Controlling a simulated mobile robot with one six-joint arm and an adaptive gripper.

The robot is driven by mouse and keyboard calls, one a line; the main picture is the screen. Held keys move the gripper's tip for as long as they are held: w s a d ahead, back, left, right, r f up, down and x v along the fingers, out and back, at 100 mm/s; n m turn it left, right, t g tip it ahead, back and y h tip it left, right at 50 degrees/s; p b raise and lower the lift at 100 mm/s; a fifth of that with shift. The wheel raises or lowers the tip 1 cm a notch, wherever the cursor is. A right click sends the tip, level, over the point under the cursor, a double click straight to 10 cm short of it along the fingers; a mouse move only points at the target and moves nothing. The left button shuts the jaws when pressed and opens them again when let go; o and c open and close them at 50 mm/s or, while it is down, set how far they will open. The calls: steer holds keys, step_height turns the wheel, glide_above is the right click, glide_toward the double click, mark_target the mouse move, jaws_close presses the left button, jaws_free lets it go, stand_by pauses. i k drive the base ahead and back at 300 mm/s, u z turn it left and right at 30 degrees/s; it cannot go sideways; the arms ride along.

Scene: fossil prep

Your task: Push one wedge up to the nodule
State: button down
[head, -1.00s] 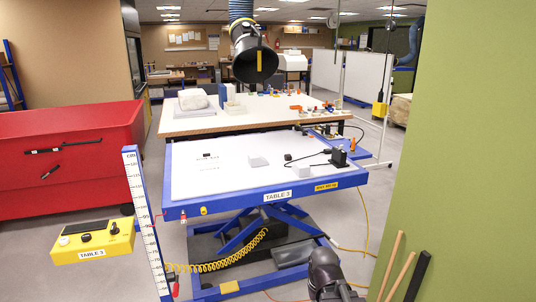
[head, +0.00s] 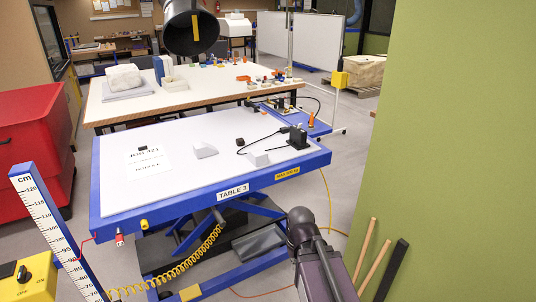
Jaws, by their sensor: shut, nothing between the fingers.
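A pale wedge-shaped block (head: 204,149) lies on the white top of the lift table (head: 212,190) marked TABLE 3. A second small white block (head: 257,158) lies to its right, by a black device; it may be another wedge. I cannot tell for sure which thing is the nodule; a large whitish lump (head: 123,78) sits on a slab on the bench behind. My gripper is out of view; only a dark part of my arm shows at the bottom, in front of the table's right front edge.
A printed sheet (head: 149,162) and small black item (head: 143,148) lie on the table's left. A black device (head: 297,138) with a cable stands at right. A black hood (head: 190,27) hangs above. A green wall (head: 440,150) closes the right side. A height scale (head: 55,225) stands front left.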

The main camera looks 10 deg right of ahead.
mark_target(258, 157)
steer(key=z, duration=0.2)
steer(key=i, duration=0.95)
steer(key=z, duration=0.2)
